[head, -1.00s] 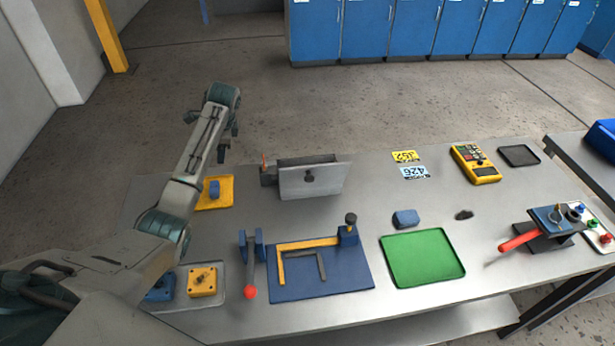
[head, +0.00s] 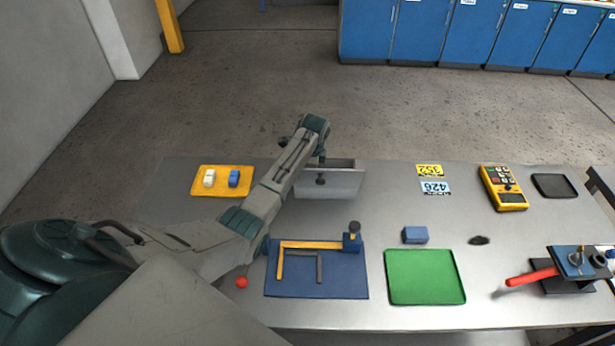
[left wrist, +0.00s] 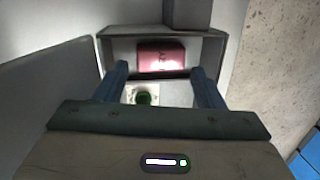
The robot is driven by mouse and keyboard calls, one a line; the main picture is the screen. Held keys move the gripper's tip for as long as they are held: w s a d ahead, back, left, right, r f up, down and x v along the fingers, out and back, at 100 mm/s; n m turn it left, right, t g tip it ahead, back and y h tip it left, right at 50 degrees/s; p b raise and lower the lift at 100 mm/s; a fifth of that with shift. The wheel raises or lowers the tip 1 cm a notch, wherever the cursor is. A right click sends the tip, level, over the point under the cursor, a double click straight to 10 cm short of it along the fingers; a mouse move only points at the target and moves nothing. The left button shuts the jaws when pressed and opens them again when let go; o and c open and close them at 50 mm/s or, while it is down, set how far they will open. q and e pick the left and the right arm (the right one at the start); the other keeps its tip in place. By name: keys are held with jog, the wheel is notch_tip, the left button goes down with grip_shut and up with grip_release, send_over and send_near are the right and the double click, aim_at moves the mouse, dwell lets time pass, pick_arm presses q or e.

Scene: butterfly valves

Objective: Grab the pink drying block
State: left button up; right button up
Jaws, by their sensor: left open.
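The pink block (left wrist: 161,57) lies inside an open grey metal box with dark marks on its top face, seen in the left wrist view. My left gripper (left wrist: 159,72) is open, its two blue fingers reaching over the box with the block just beyond and between their tips. Contact with the block cannot be told. In the head view the grey box (head: 328,188), with a dark knob on its front, stands at the back of the table. My left arm reaches over its left part and hides the block. My right gripper is in neither view.
A green-capped item (left wrist: 146,98) sits in the box, nearer than the block. A yellow tray (head: 222,192) with a white and a blue block is to the left. A blue fixture board (head: 320,288), green tray (head: 425,278) and blue block (head: 415,235) lie nearer the front.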

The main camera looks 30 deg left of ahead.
pick_arm(q)
jog(key=f, duration=0.2)
jog(key=shift+a+f+p, duration=0.4)
jog(key=shift+f, duration=0.25)
jog(key=shift+c, duration=0.6)
jog(key=c, duration=0.5)
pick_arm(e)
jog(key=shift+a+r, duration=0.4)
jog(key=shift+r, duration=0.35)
